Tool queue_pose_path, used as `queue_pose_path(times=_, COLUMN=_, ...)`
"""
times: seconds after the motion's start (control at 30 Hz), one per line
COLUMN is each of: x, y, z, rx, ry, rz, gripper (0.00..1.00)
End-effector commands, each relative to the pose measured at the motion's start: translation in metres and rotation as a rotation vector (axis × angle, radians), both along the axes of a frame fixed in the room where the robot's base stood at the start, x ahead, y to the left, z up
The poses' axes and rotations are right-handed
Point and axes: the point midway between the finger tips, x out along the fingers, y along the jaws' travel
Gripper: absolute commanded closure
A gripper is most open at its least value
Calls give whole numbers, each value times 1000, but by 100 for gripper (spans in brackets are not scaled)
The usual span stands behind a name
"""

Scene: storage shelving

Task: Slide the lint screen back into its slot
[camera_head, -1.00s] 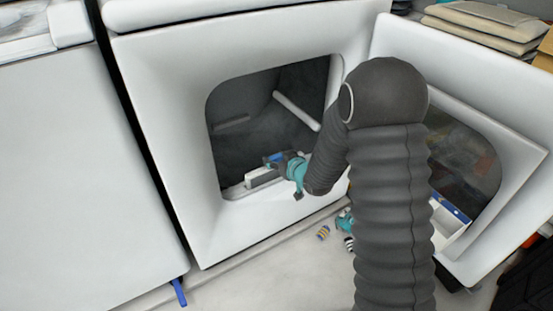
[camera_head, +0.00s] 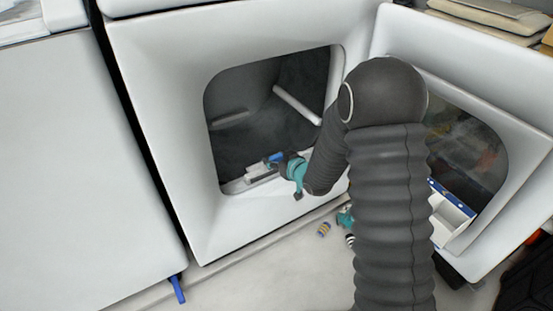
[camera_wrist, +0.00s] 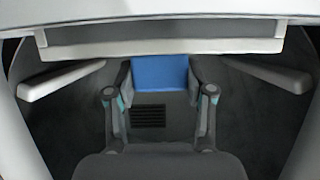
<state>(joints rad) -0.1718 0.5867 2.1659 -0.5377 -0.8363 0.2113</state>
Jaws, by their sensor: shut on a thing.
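The lint screen shows as a blue part (camera_wrist: 160,73) between my fingertips in the wrist view. A pale bar (camera_wrist: 160,40) crosses the top of the wrist view, right by the blue part. The slot is not clearly seen, and I cannot tell how far the screen is in it.
The dryer drum (camera_head: 235,95) is dark, with white vanes (camera_head: 297,104) and a vent grille (camera_wrist: 149,116). The open door (camera_head: 500,90) stands at right, with a white bin (camera_head: 452,215) showing through its window. Small striped items (camera_head: 324,229) lie on the floor. Another white machine (camera_head: 80,150) is at left.

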Motion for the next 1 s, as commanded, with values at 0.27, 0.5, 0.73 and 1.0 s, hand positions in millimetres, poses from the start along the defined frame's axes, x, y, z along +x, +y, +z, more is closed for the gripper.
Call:
queue_pose_path(times=0.27, x=0, y=0, z=-8, rx=1, ry=-1, rz=0, gripper=100)
queue_pose_path(times=0.5, x=0, y=0, z=-14, rx=1, ry=-1, rz=0, gripper=100)
queue_pose_path(times=0.73, x=0, y=0, z=-20, rx=1, ry=-1, rz=0, gripper=100)
queue_pose_path(times=1.0, x=0, y=0, z=-27, rx=1, ry=-1, rz=0, gripper=100)
